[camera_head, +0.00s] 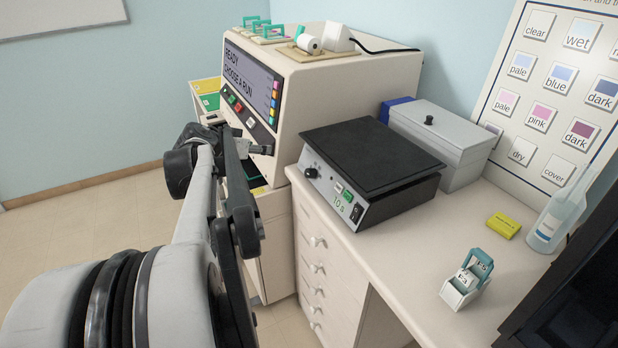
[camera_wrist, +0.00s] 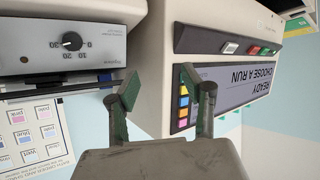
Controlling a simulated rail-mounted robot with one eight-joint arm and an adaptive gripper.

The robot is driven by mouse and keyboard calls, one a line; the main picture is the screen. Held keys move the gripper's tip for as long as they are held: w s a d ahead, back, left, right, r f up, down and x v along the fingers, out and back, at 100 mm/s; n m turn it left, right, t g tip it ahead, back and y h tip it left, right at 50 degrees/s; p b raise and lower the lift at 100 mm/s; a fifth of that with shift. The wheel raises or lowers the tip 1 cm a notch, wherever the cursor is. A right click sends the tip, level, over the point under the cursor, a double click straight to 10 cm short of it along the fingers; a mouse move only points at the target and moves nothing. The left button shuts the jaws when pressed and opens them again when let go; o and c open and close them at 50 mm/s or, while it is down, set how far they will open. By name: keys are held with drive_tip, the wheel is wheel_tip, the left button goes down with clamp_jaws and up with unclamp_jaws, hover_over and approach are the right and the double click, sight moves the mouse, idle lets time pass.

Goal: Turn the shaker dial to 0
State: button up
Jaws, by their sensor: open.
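The shaker (camera_head: 370,155) stands on the counter with a flat black platform and a grey front panel. Its black dial (camera_head: 311,172) is at the panel's left end. In the wrist view, which is turned over, the dial (camera_wrist: 72,41) is at upper left with marks 0, 10, 20 and 30 around it; where it points is too small to tell. My gripper (camera_wrist: 158,85) is open and empty, its fingertips apart from the dial and to its right in the wrist view. In the head view my gripper (camera_head: 260,149) is left of the shaker, partly hidden by my arm.
A staining machine (camera_head: 330,95) with a lit screen stands left of and behind the shaker. A grey lidded box (camera_head: 440,140) is behind the shaker. A small slide rack (camera_head: 465,283), a yellow block (camera_head: 503,226) and a bottle (camera_head: 560,215) stand to the right.

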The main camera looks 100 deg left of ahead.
sight(307, 172)
drive_tip(key=w+d+f+m+t+h+b, duration=0.25)
drive_tip(key=w+d+m+t, duration=0.25)
drive_tip(key=d+m+t, duration=0.25)
drive_tip(key=shift+n+g, duration=0.35)
drive_tip(key=shift+n, duration=0.1)
drive_tip(key=x, duration=1.3)
drive_tip(key=shift+w+f, duration=0.1)
drive_tip(key=shift+f, duration=0.1)
clamp_jaws()
drive_tip(key=shift+h, duration=0.25)
